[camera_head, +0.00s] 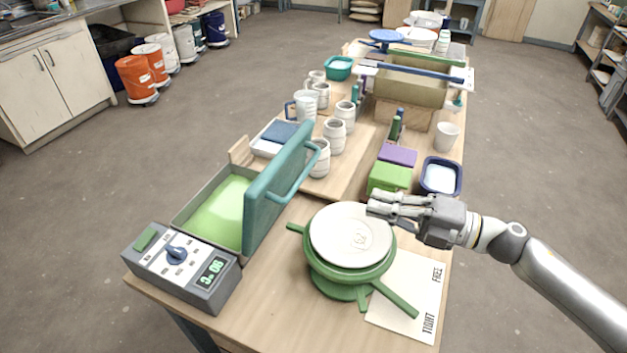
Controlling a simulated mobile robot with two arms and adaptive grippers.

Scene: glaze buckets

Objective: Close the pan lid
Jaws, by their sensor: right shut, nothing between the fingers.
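A rectangular pan (183,213) with a light green inside stands at the front left of the table. Its teal lid (270,187) stands up, open, along the pan's right side, with a teal bar handle (300,176) facing right. My right gripper (372,204) is shut and empty. In the picture it is well right of the lid, at the right edge of a round white disc (350,236); I cannot tell if it touches the disc. My left gripper is not in view.
The disc sits on a green stand with arms (399,301), right of the lid. A control box (185,266) with a knob stands in front of the pan. Mugs (320,158), a green block (390,177) and a blue tray (440,163) are behind.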

